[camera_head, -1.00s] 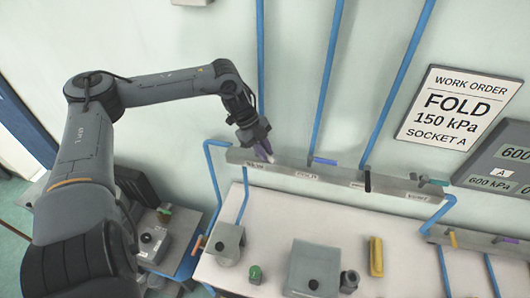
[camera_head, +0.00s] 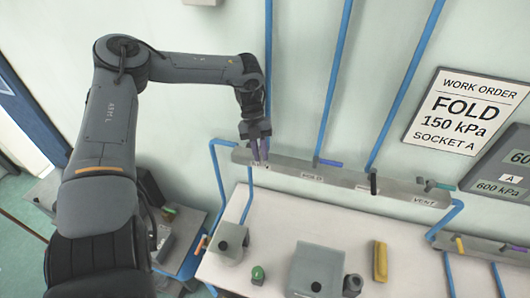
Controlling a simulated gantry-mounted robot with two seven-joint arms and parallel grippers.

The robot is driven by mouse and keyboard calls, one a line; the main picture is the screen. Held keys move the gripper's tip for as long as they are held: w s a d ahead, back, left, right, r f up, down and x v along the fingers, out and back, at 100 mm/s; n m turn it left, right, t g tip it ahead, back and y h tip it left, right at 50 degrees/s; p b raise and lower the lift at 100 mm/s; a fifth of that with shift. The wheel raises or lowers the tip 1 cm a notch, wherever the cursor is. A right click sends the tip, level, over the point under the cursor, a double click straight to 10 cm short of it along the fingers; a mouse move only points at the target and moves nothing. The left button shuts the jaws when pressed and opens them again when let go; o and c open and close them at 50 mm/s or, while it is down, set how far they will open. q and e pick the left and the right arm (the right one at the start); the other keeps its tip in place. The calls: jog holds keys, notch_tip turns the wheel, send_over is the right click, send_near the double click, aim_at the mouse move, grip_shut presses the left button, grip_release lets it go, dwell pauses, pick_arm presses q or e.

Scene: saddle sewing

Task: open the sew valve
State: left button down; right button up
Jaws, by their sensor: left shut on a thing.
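A grey valve bar (camera_head: 340,178) runs along the wall above the bench. Its labels are small; the right one reads VENT, and the one at the left end is partly hidden. My left gripper (camera_head: 259,158) is at the bar's left end, its purple fingers pointing down and shut on the sew valve's handle, which the fingers hide. The valve's turn cannot be made out. My right gripper is not in view.
Along the bar are a blue handle (camera_head: 328,162), a black handle (camera_head: 373,182) and a teal handle (camera_head: 440,186). Blue pipes rise up the wall. Grey fixtures, a green knob (camera_head: 258,273) and a yellow block (camera_head: 380,262) stand on the bench (camera_head: 290,228). A work order sign (camera_head: 466,108) hangs right.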

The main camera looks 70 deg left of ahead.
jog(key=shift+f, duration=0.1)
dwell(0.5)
pick_arm(q)
jog(key=c, duration=1.1)
grip_release()
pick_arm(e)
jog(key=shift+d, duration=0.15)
